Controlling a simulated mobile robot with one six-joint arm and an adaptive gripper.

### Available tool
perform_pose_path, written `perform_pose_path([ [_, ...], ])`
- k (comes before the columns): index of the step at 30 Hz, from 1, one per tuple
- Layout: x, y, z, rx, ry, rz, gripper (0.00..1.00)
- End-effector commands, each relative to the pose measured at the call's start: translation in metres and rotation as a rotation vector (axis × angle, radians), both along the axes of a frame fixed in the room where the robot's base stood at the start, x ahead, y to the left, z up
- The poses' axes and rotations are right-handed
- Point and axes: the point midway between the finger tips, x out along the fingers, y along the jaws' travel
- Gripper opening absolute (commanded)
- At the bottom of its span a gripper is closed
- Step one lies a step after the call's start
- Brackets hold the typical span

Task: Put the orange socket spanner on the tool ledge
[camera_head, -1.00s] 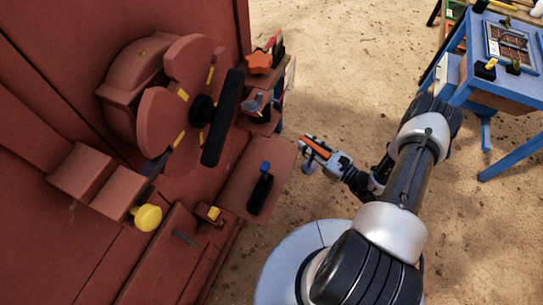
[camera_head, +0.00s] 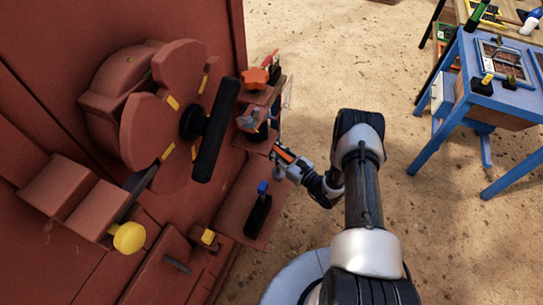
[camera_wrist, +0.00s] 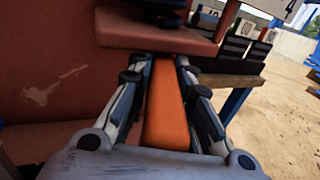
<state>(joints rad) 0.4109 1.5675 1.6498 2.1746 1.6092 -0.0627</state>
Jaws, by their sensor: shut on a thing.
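The orange socket spanner (camera_wrist: 165,112) lies between the two fingers of my gripper (camera_wrist: 168,75) in the wrist view, pointing away from the palm. My gripper is shut on it. In the head view the gripper (camera_head: 277,160) is at the right side of the red machine, with the orange of the spanner (camera_head: 287,155) showing on it. A red-brown ledge (camera_head: 232,205) juts from the machine just left of and below the gripper. It carries a black item with a blue top (camera_head: 259,208). I cannot tell for sure whether this is the tool ledge.
Small shelves with an orange star knob (camera_head: 254,77) sit above the gripper. A black bar handle (camera_head: 215,130) stands out from the machine's wheel. In the wrist view a red slab (camera_wrist: 155,35) lies close ahead of the fingertips. A blue table (camera_head: 500,95) stands right; sandy floor lies between.

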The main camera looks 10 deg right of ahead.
Motion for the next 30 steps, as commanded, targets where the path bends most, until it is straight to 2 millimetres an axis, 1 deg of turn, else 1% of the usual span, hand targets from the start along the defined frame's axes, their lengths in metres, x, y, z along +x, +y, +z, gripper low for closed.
perform_pose_path([
  [7, 0.017, 0.009, 0.001, -0.001, -0.006, 0.001, 0.0],
  [8, 0.019, 0.011, -0.001, -0.001, -0.004, 0.001, 0.0],
  [9, 0.017, 0.01, -0.012, 0.001, -0.001, -0.002, 0.0],
  [12, 0.017, 0.009, -0.029, 0.001, -0.001, -0.002, 0.0],
  [14, 0.017, 0.009, -0.035, 0.001, -0.002, -0.002, 0.0],
  [21, 0.017, 0.009, -0.034, -0.001, -0.003, -0.001, 0.0],
  [25, 0.017, 0.009, -0.036, 0.0, -0.002, -0.001, 0.0],
  [26, 0.016, 0.009, -0.037, 0.0, 0.0, -0.001, 0.21],
  [30, 0.016, 0.009, -0.037, 0.0, 0.0, -0.001, 0.31],
])
